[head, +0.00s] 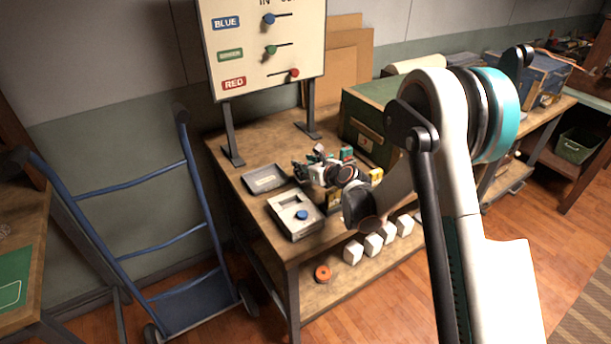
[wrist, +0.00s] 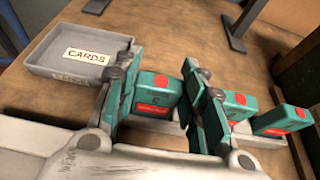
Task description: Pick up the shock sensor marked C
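Several teal box-shaped sensors with red dots and red labels stand in a row in the wrist view. The leftmost teal sensor (wrist: 157,92) is between my gripper's fingers, with a small mark on its face that I cannot read surely. A second teal sensor (wrist: 240,104) is just right of the right finger, partly hidden by it, and a third teal sensor (wrist: 284,121) is farther right. My gripper (wrist: 160,75) is open around the leftmost sensor, with a gap seeming to show by the right finger. In the head view my gripper (head: 322,166) is over the workbench.
A grey tray labelled CARDS (wrist: 85,50) lies left of the gripper. In the head view, a pale box with a blue button (head: 297,214) sits at the bench's front, a green case (head: 370,125) behind right, and a sign board (head: 262,45) at the back.

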